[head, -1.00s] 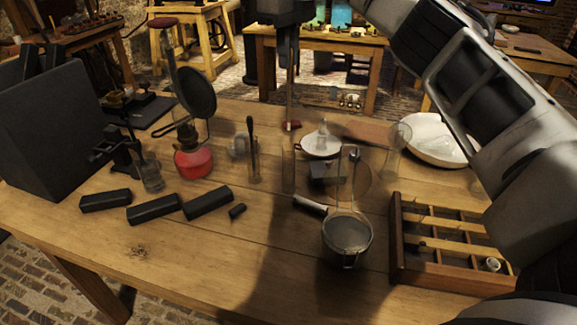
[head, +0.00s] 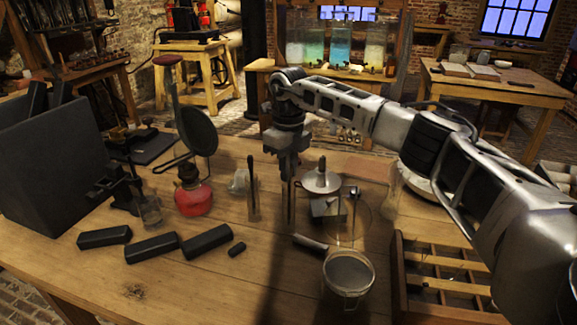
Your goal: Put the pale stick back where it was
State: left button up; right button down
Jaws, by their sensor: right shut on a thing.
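My right gripper (head: 289,182) is over the far middle of the table, pointing straight down. It is shut on a thin upright piece, the pale stick (head: 290,210), whose colour hardly shows in the shadow. The stick's low end is close to the table top; I cannot tell whether it is inside a clear glass there. A glass with a dark stick (head: 253,192) stands just left of the gripper. A wooden compartment tray (head: 398,270) with pale strips is at the right, partly behind my arm. My left gripper is out of view.
A red burner (head: 193,200) and a round dark pan (head: 198,131) stand left. Black bars (head: 152,247) lie at the front left. A glass jar (head: 349,278), a small grey block (head: 327,209) and a white dish (head: 320,181) crowd the right.

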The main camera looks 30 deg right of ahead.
jog(key=c, duration=1.5)
grip_release()
jog(key=shift+f, duration=0.1)
jog(key=shift+o, duration=0.2)
notch_tip(320, 180, up, 12)
jog(key=shift+r+b, duration=0.2)
jog(key=shift+b, duration=0.2)
